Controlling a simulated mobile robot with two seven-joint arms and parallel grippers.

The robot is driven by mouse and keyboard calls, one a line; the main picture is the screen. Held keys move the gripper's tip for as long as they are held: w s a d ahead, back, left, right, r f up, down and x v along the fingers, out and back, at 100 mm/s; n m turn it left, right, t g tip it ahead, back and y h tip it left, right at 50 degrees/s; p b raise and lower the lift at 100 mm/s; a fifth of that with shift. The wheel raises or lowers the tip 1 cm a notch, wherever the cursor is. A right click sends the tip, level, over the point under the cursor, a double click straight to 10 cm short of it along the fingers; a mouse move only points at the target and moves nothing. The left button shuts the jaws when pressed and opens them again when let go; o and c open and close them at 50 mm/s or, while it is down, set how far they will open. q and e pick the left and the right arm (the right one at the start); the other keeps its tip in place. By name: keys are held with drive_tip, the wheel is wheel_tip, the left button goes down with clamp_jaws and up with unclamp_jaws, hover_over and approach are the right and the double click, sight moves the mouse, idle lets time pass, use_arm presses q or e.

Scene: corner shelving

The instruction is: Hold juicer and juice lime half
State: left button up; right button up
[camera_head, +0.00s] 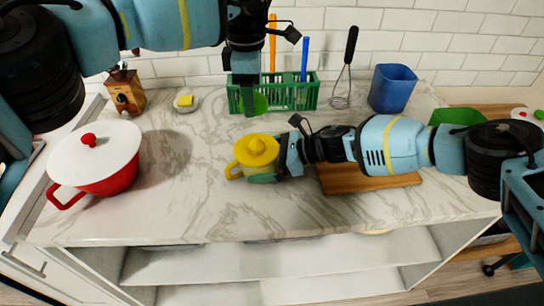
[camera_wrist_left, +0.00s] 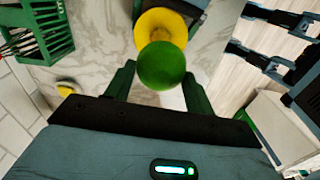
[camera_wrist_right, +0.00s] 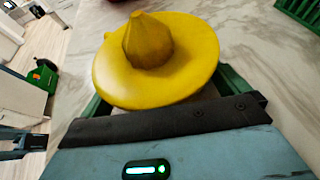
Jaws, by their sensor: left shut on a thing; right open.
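The juicer (camera_head: 257,151) has a yellow cone top, a pale body and a yellow handle on its left. It stands upright near the middle of the counter and fills the right wrist view (camera_wrist_right: 160,75). My right gripper (camera_head: 262,176) is open, with its green fingers on either side of the juicer; contact is hidden under the top. My left gripper (camera_head: 248,108) is shut on the green lime half (camera_head: 261,103) and holds it above and behind the juicer. In the left wrist view the lime half (camera_wrist_left: 161,66) sits between the fingers, overlapping the juicer's yellow top (camera_wrist_left: 162,24).
A green utensil basket (camera_head: 295,95), whisk (camera_head: 342,92) and blue container (camera_head: 393,88) line the wall. A wooden board (camera_head: 370,182) lies under my right arm.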

drive_tip(key=c, duration=0.8)
drive_tip(key=shift+o, duration=0.2)
drive_tip(key=o, duration=0.8)
drive_tip(key=shift+c, duration=0.2)
drive_tip(key=shift+c, duration=0.3)
drive_tip(key=c, duration=0.6)
drive_tip(key=shift+c, duration=0.2)
